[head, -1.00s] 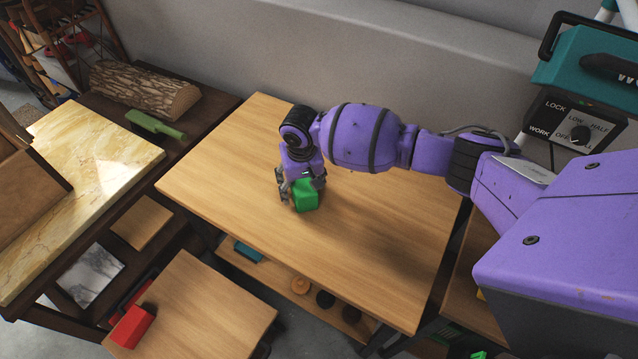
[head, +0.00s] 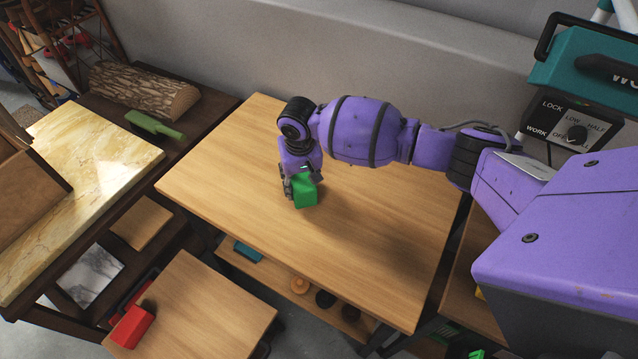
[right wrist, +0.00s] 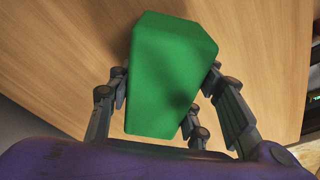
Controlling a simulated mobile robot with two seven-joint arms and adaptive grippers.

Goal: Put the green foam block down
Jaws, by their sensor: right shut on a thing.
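The green foam block (head: 305,192) is at the middle of the wooden table (head: 370,260), at or just above its top; I cannot tell whether it touches. My right gripper (head: 300,180) is shut on it from above. In the right wrist view the block (right wrist: 168,75) sits between the two fingers of the right gripper (right wrist: 165,100), with bare wood behind it. The block's far side is hidden by the gripper in the head view. My left gripper is not in view.
The tabletop around the block is clear. A grey wall (head: 380,60) runs behind.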

